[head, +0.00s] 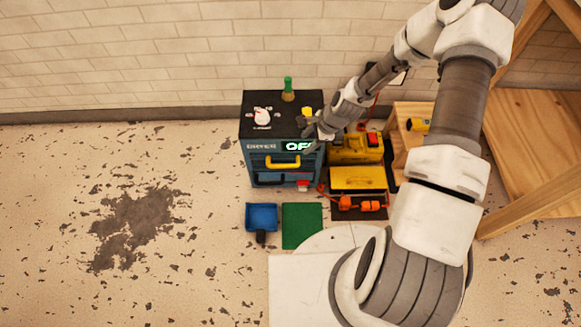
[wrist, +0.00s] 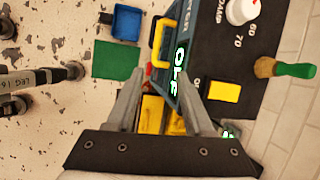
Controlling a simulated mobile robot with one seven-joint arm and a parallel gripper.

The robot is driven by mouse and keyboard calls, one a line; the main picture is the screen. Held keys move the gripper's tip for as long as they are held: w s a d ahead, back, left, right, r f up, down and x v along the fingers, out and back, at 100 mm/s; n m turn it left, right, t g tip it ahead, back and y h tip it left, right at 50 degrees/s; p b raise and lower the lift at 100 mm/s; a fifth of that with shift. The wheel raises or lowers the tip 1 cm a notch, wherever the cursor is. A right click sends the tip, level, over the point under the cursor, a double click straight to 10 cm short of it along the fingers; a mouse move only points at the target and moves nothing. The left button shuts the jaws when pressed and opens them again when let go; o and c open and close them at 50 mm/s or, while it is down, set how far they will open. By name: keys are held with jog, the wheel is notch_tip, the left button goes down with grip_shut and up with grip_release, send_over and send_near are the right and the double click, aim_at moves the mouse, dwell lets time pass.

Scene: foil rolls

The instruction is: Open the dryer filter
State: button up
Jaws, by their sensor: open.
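The dryer (head: 266,145) is a dark blue box with a black top, standing on the floor and marked "DRYER" beside a lit "OFF" display (head: 298,146). A yellow handle (head: 283,165) is on its front, and it also shows in the wrist view (wrist: 155,45). The front under the handle looks closed. My gripper (head: 313,132) is at the dryer's right front top edge. In the wrist view my gripper (wrist: 163,72) has its fingers spread and empty, with the display and handle beyond them. Whether a finger touches the dryer cannot be told.
On the dryer top are a white knob (head: 262,117), a green-handled brush (head: 288,90) and a yellow patch (wrist: 224,91). A blue dustpan (head: 262,217) and green mat (head: 302,225) lie in front. A yellow toolbox (head: 357,178) stands right. The left floor is clear.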

aim_at(283, 165)
jog(key=shift+m, duration=0.5)
jog(key=b+x, duration=0.2)
jog(key=x, duration=0.4)
jog(key=b+x, duration=0.2)
jog(key=x, duration=0.5)
jog(key=b+x, duration=0.2)
jog(key=x, duration=0.4)
jog(key=shift+s+f+b, duration=0.2)
jog(key=shift+f+b, duration=0.1)
jog(key=shift+b, duration=0.1)
grip_shut()
